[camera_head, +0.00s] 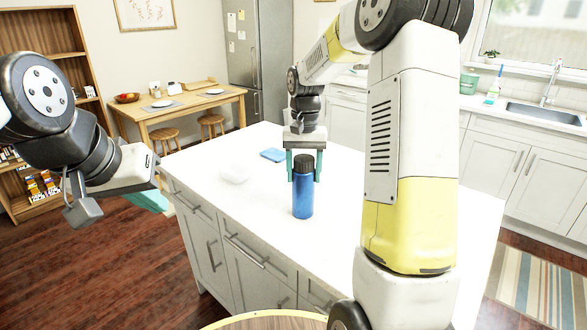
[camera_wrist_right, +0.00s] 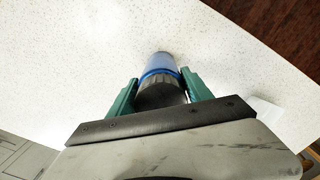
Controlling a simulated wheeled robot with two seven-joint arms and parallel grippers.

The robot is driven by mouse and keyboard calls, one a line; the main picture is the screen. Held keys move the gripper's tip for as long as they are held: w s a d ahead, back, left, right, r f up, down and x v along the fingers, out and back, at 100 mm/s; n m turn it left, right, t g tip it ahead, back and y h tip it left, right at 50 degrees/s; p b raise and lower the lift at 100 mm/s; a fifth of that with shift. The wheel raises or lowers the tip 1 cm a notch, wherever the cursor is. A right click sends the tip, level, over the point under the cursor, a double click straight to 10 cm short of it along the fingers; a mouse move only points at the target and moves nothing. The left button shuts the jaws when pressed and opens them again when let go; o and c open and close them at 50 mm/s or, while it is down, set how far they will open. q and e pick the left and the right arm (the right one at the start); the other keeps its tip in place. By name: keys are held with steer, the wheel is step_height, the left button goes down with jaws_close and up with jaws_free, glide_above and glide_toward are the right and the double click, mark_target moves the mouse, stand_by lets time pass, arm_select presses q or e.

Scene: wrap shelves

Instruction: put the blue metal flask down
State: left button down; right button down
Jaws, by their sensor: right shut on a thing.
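In the right wrist view the flask (camera_wrist_right: 160,63) shows between the fingers of the right gripper (camera_wrist_right: 160,90). I cannot tell whether the flask's base touches the counter.
Much of the counter around the flask is clear. A round wooden-rimmed surface (camera_head: 265,317) shows at the bottom.

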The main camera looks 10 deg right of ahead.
steer(key=shift+c, duration=2.2)
jaws_free()
steer(key=r, duration=1.2)
steer(key=shift+w, duration=0.2)
steer(key=s+a+n+t+y, duration=0.2)
steer(key=s+t, duration=0.4)
steer(key=s, duration=1.8)
steer(key=shift+s+f+n+t, duration=0.15)
steer(key=shift+n+t, duration=0.25)
steer(key=shift+n, duration=0.2)
steer(key=shift+a, duration=0.1)
